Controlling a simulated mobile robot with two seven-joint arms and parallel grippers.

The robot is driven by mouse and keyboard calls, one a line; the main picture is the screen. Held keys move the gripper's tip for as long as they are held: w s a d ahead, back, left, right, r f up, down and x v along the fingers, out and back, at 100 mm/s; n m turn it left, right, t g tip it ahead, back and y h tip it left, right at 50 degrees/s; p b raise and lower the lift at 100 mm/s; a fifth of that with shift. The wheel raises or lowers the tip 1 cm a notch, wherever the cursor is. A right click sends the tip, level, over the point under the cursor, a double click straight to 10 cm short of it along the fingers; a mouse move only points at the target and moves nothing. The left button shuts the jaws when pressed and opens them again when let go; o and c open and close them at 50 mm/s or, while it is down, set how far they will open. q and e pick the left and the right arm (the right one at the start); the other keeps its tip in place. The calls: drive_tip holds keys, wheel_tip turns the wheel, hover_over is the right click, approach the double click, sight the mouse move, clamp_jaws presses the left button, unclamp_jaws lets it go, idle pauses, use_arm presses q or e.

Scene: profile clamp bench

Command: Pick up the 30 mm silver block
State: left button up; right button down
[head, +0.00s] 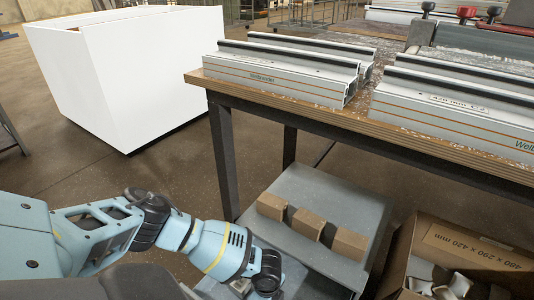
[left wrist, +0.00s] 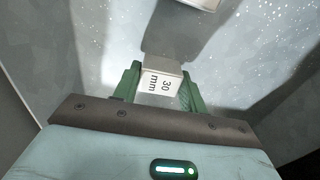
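The silver block (left wrist: 162,80) with "30 mm" printed on its pale face shows in the left wrist view. My left gripper (left wrist: 160,88) has its green fingers on either side of the block, with no clear gap, so it looks shut on it. Whether the block still touches the grey surface below I cannot tell. My right gripper is in neither view.
Three brown blocks (head: 309,224) stand in a row on a low grey platform (head: 325,190). An open cardboard box (head: 470,245) is to its right. Above is a wooden bench (head: 420,141) holding aluminium profiles (head: 285,80). A white cabinet (head: 130,70) stands at the back left.

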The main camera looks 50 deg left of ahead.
use_arm(q)
drive_tip(key=c, duration=0.5)
drive_tip(key=shift+r, duration=0.1)
wheel_tip(320, 180, up, 10)
drive_tip(key=p, duration=0.4)
drive_tip(key=shift+p, duration=0.4)
